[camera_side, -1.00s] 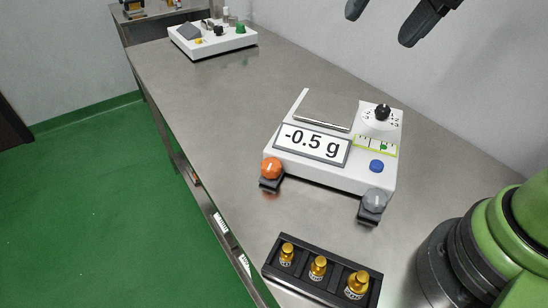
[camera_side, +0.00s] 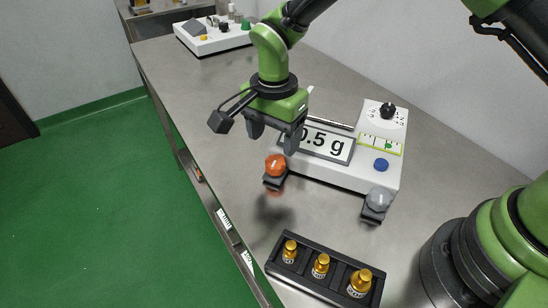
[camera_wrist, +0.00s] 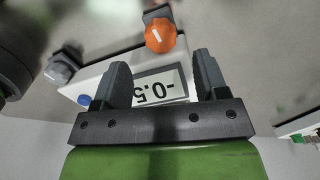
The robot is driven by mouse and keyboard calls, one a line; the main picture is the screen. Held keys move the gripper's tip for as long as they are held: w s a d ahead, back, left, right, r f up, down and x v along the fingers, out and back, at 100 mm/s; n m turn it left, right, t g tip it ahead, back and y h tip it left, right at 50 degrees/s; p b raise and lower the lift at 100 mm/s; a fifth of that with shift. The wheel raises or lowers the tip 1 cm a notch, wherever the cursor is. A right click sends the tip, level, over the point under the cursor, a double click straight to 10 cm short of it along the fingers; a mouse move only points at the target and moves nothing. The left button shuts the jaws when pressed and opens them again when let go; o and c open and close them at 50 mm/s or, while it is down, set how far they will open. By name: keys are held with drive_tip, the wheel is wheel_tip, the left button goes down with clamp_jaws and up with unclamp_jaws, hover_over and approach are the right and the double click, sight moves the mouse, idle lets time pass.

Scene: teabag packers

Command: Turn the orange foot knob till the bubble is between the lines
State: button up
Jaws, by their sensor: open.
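The orange foot knob (camera_side: 275,165) stands at the front left corner of the white scale (camera_side: 345,178). In the wrist view the knob (camera_wrist: 160,35) has a white mark and lies just beyond the fingertips, between their lines. My gripper (camera_side: 273,138) is open and empty, pointing down above and slightly behind the knob, apart from it. Its two fingers also show in the wrist view (camera_wrist: 160,62). The green-yellow bubble level (camera_side: 380,144) is on the scale's right side; its bubble is too small to place surely against the lines. The display (camera_side: 330,145) is partly hidden by my gripper.
A grey foot knob (camera_side: 377,199) is at the scale's front right, with a blue button (camera_side: 381,164) and black dial (camera_side: 387,111) above. A black rack (camera_side: 310,278) of brass weights lies in front. Another white device (camera_side: 205,42) stands far back.

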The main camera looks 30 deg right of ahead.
sight(275, 162)
wheel_tip(275, 162, down, 6)
drive_tip(key=shift+f, duration=0.15)
drive_tip(key=c, duration=0.9)
drive_tip(key=n, duration=0.4)
drive_tip(key=shift+n, duration=0.4)
drive_tip(key=shift+c, duration=0.2)
drive_tip(key=o, duration=0.9)
drive_tip(key=shift+o, duration=0.2)
drive_tip(key=shift+s+d, duration=0.1)
